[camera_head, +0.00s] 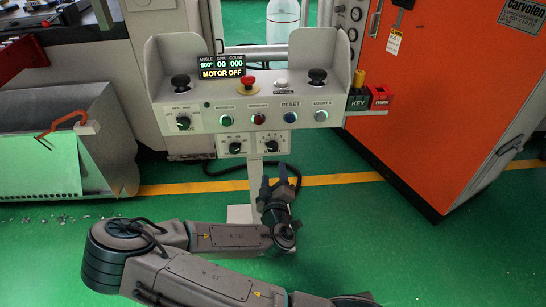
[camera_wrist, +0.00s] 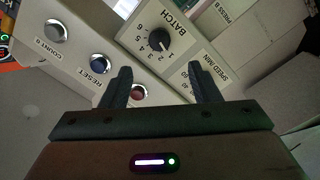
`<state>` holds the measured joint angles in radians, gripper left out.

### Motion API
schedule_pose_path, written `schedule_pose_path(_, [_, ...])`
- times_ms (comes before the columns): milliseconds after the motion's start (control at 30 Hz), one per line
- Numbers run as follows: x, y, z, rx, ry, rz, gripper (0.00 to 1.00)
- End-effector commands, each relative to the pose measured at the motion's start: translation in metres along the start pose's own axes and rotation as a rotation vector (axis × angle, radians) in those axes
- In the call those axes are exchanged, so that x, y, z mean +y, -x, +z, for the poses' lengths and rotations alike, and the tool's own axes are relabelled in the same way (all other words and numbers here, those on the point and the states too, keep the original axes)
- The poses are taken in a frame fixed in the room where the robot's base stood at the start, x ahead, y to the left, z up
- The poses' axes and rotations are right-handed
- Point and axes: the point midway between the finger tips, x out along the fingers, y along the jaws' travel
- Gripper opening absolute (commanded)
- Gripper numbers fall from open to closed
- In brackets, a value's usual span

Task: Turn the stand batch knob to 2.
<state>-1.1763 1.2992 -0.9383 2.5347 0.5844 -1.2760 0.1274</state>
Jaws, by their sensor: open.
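The stand batch knob (camera_wrist: 159,40) is a dark round knob on a white plate marked BATCH, with numbers 1 to 6 around it. It has a pale mark, but I cannot tell which number it points to. In the head view it is the right dial (camera_head: 271,146) of the lower panel on the control stand (camera_head: 200,118). My gripper (camera_head: 274,181) is open and empty, just below that dial in the head view. In the wrist view my gripper (camera_wrist: 160,70) has its fingers spread, with the knob ahead between them and apart from them.
The speed dial (camera_head: 236,148) sits left of the batch knob. A red button (camera_head: 258,118) and the RESET button (camera_head: 290,117) are just above. An orange cabinet (camera_head: 440,90) stands at right and a metal bin (camera_head: 110,140) at left. Green floor is free in front.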

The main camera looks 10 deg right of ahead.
Motion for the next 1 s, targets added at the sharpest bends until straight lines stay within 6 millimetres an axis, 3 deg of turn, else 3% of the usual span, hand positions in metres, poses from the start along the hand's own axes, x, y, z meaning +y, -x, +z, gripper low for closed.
schedule_pose_path(600, [-0.004,-0.029,0.004,0.002,-0.003,0.002,0.56])
schedule_pose_path(800, [-0.001,-0.073,0.002,0.001,0.001,0.002,0.56])
schedule_pose_path(1000, [0.000,-0.101,0.001,0.000,0.000,0.001,0.56])
